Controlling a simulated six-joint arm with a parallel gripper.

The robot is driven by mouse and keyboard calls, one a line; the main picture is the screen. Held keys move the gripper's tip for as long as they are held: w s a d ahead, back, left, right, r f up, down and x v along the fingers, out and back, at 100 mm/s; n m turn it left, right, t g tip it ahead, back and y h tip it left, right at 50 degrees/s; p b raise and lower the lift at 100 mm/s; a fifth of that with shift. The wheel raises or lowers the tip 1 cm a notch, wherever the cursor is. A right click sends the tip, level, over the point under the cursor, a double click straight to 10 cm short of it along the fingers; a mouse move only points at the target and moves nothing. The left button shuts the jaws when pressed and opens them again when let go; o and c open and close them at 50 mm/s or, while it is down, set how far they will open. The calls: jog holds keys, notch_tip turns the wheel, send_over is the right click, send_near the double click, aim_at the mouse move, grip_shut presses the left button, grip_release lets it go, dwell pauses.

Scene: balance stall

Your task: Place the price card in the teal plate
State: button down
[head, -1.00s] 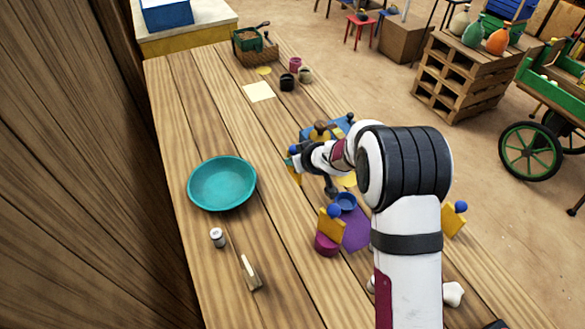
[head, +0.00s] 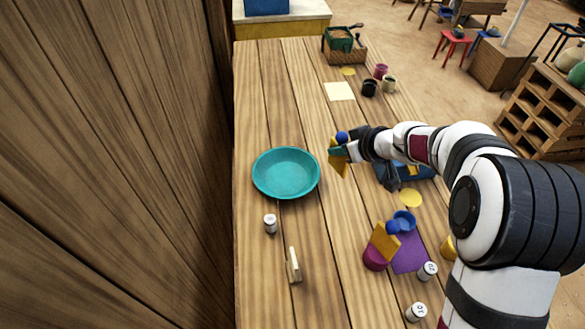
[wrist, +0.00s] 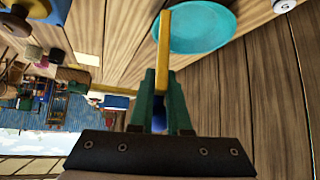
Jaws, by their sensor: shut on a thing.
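The teal plate (head: 286,174) lies empty on the wooden table, left of my gripper. My gripper (head: 341,154) is shut on a yellow panel with a blue ball, which I take as the price card (head: 339,168). It holds the card above the table, just right of the plate rim and apart from it. In the wrist view the card (wrist: 164,42) shows edge-on between the green fingers (wrist: 162,80), with blue between them. The plate (wrist: 197,24) appears beyond the card there.
A small white-lidded jar (head: 270,223) and a cream-and-wood block (head: 294,266) stand in front of the plate. A similar yellow panel (head: 384,242) stands by a purple mat (head: 410,255). A pale sheet (head: 340,91) lies farther back. A wooden wall (head: 120,170) rises along the left.

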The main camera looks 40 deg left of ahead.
jog(key=s+a+f, duration=0.1)
jog(key=a+f, duration=0.2)
jog(key=a, duration=0.1)
jog(key=s+a+f, duration=0.1)
jog(key=a+f, duration=0.3)
jog(key=s+a+f, duration=0.2)
jog(key=a+f, duration=0.1)
jog(key=a, duration=0.1)
jog(key=shift+a+f, duration=0.15)
jog(key=shift+f, duration=0.25)
jog(key=shift+f, duration=0.3)
jog(key=shift+f, duration=0.35)
jog(key=c, duration=0.9)
grip_release()
jog(key=shift+o, duration=0.2)
